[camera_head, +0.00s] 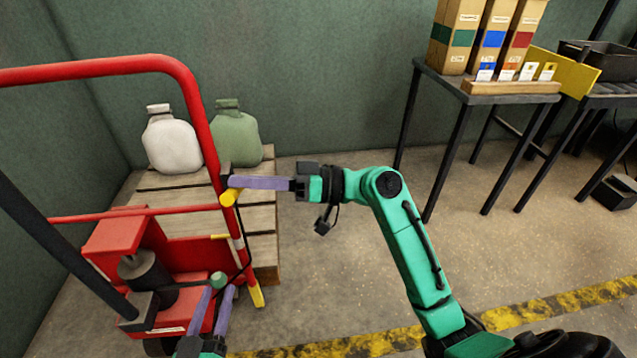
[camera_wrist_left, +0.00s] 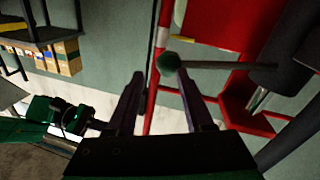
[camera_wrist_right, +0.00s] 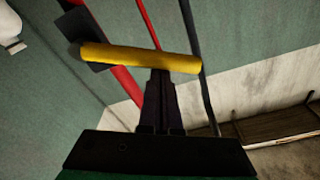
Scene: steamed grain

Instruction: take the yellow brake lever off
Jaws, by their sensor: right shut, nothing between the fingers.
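The yellow brake lever (camera_head: 230,197) is on the red upright of the cart's handle (camera_head: 185,90) in the head view. In the right wrist view the lever (camera_wrist_right: 140,58) lies across just beyond my fingertips, its left end by a dark bracket (camera_wrist_right: 82,30). My right gripper (camera_head: 232,181) is shut and empty, its tips at the lever; I cannot tell whether they touch. My left gripper (camera_head: 219,289) is open, lower down, with its fingertips around or just short of a green knob (camera_head: 218,279). The knob (camera_wrist_left: 168,62) is nearer one finger in the left wrist view.
A white jug (camera_head: 172,145) and a green jug (camera_head: 237,137) stand on a wooden pallet (camera_head: 265,220) behind the cart. A dark table (camera_head: 480,98) with several boxes stands at the back right. Open floor lies between them, with a yellow-black stripe (camera_head: 550,308) in front.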

